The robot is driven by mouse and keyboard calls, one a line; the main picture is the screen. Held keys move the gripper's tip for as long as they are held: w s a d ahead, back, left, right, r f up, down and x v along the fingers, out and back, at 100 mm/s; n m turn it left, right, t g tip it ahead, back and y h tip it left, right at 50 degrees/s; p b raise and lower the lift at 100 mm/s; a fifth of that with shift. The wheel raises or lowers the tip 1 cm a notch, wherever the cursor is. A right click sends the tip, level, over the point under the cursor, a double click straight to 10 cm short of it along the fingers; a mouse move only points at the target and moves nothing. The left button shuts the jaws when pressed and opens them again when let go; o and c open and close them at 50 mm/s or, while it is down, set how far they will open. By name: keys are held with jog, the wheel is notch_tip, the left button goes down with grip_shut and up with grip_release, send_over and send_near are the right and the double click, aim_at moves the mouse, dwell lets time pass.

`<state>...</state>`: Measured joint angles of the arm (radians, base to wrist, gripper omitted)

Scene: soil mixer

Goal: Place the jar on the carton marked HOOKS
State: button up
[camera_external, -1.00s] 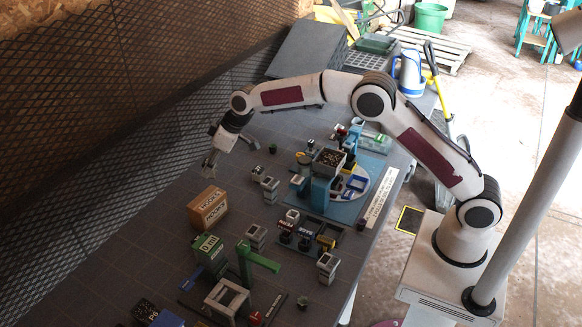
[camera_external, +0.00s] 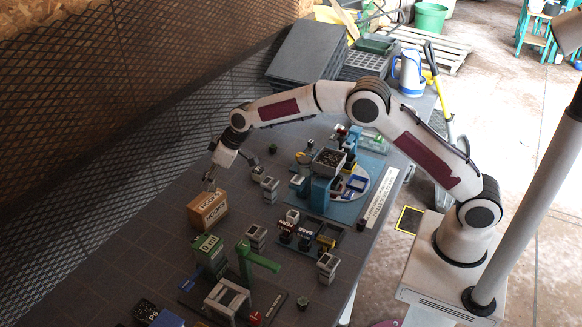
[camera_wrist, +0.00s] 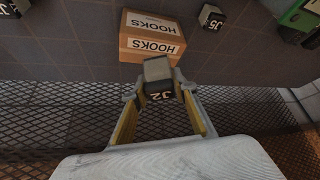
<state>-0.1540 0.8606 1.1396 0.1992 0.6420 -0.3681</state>
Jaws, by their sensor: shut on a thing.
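The carton marked HOOKS (camera_external: 208,208) is a brown box on the left part of the table. It also shows in the wrist view (camera_wrist: 133,52), with white HOOKS labels on its top and side. My gripper (camera_external: 209,180) is just above and behind the carton in the external view. In the wrist view my gripper (camera_wrist: 160,92) is shut on a small jar (camera_wrist: 158,68) with a grey top and a dark label reading J2. The jar overlaps the carton's edge in that view; I cannot tell whether they touch.
Another jar marked J5 (camera_wrist: 211,17) stands beside the carton. A green D.ml block (camera_external: 208,252) and a green post (camera_external: 258,262) stand nearer the front. A mesh wall (camera_external: 90,150) runs along the table's left side. The table between carton and wall is clear.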

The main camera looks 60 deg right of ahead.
aim_at(216, 183)
jog(key=shift+f, duration=0.1)
jog(key=shift+f, duration=2.45)
jog(key=shift+f, duration=0.15)
jog(key=o, duration=1.2)
jog(key=shift+s+d+r, duration=0.1)
jog(key=shift+s+r, duration=0.15)
jog(key=shift+r, duration=0.4)
jog(key=v, duration=1.1)
